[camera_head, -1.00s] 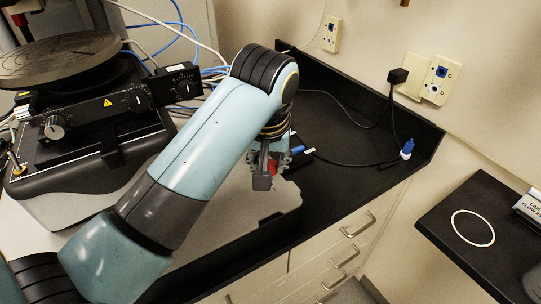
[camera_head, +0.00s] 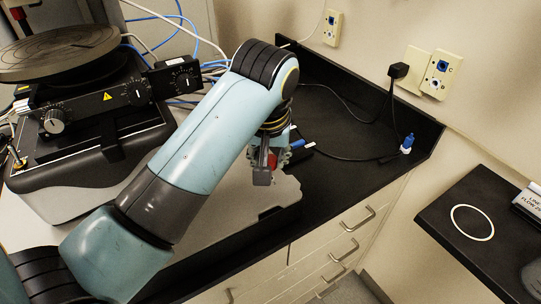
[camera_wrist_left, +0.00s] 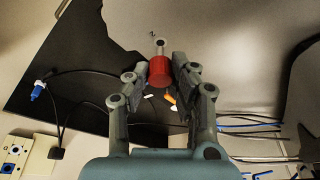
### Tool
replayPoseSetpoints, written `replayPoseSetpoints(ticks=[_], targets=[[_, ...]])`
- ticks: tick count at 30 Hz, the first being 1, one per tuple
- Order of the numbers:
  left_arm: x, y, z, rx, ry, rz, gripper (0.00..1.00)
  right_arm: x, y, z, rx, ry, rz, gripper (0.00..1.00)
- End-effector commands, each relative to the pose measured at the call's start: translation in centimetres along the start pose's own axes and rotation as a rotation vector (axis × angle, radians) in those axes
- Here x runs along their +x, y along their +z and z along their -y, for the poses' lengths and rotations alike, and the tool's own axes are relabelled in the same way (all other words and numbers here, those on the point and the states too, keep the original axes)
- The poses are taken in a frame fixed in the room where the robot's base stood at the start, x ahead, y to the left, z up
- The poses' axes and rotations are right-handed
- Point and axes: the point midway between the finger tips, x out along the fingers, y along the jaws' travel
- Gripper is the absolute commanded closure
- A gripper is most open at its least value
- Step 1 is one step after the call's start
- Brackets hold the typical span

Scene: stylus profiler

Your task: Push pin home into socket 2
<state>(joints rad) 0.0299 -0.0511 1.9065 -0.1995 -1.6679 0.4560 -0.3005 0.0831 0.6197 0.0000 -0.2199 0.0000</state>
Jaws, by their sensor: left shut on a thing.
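My left gripper (camera_head: 267,169) is shut on a red cylindrical pin (camera_head: 272,161), low over the grey plate (camera_head: 225,215). In the left wrist view the red pin (camera_wrist_left: 159,73) sits between the fingers of the left gripper (camera_wrist_left: 164,66), with a grey tip pointing away from the wrist. A small dark mark (camera_wrist_left: 153,34) shows on the plate just beyond the tip. I cannot tell whether it is socket 2, or whether the tip touches the plate. My left forearm hides part of the plate in the head view. My right gripper is not in view.
A black instrument with a round stage (camera_head: 62,53) stands at the left, with cables behind it. Small blue and white items (camera_head: 303,144) lie on the black bench beside the gripper. A blue-capped plug (camera_head: 407,143) stands near the bench's right end.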

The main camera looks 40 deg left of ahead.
Motion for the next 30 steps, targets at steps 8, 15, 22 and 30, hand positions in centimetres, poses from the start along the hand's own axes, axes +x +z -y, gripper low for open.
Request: replayPoseSetpoints(ticks=[8, 15, 22, 30], targets=[[0.8, 0.2, 0.0, 0.000, -0.001, 0.001, 1.00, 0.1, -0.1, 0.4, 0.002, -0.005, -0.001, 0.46], [1.4, 0.5, 0.0, 0.000, 0.000, 0.001, 1.00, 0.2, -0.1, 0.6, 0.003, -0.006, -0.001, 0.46], [2.1, 0.7, 0.0, 0.000, -0.001, 0.001, 1.00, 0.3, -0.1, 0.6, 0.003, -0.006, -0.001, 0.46], [2.9, 0.9, 0.0, 0.000, 0.000, 0.000, 1.00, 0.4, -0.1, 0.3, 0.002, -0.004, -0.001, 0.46]])
